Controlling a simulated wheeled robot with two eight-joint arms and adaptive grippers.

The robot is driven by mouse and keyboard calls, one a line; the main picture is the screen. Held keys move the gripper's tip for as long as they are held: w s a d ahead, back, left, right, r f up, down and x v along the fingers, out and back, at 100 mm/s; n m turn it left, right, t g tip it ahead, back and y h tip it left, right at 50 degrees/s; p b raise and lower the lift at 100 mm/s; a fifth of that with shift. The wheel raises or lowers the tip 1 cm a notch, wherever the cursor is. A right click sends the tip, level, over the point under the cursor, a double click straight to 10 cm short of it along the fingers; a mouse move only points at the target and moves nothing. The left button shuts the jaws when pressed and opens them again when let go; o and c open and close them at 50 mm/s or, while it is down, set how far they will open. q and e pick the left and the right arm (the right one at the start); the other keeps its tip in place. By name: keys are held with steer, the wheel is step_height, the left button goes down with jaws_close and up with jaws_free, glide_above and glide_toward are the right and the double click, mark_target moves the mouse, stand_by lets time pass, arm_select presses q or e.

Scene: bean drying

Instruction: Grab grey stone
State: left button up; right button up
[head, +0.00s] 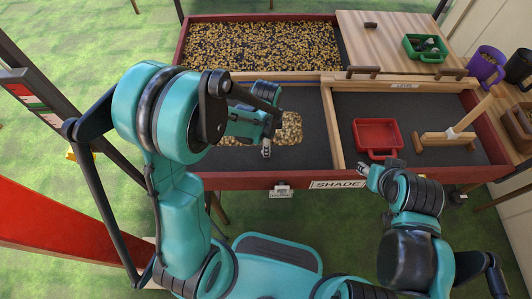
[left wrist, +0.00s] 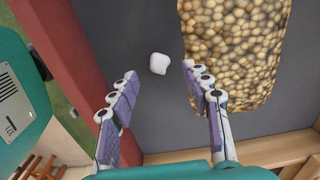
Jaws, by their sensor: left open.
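The stone (left wrist: 159,63) is a small pale, nearly white lump on the dark tray floor in the left wrist view. I cannot make it out in the head view, where my left arm covers part of the tray. My left gripper (left wrist: 160,71) is open and empty, with the stone between and slightly beyond its fingertips, touching neither. In the head view my left gripper (head: 266,145) hangs over the front left compartment. My right gripper (head: 370,170) is by the tray's front wall, near the red bin; its jaw state is unclear.
A bean patch (head: 290,128) lies beside the left gripper. Beans (head: 260,45) fill the back left compartment. The red bin (head: 377,121) and a wooden rake (head: 447,138) are in the front right compartment. A green bin (head: 425,57) stands on the wooden lid (head: 380,40).

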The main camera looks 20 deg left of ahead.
arm_select(q)
step_height(320, 180, down, 3)
steer(key=shift+f+b, duration=0.2)
steer(key=shift+b, duration=0.35)
steer(key=shift+r, duration=0.15)
jaws_close()
step_height(320, 180, up, 5)
steer(key=p, duration=0.2)
steer(key=shift+p, duration=0.3)
steer(key=s+d+r+p, duration=0.3)
steer(key=s+d+r, duration=0.3)
steer(key=d, duration=0.3)
steer(key=shift+s, duration=0.6)
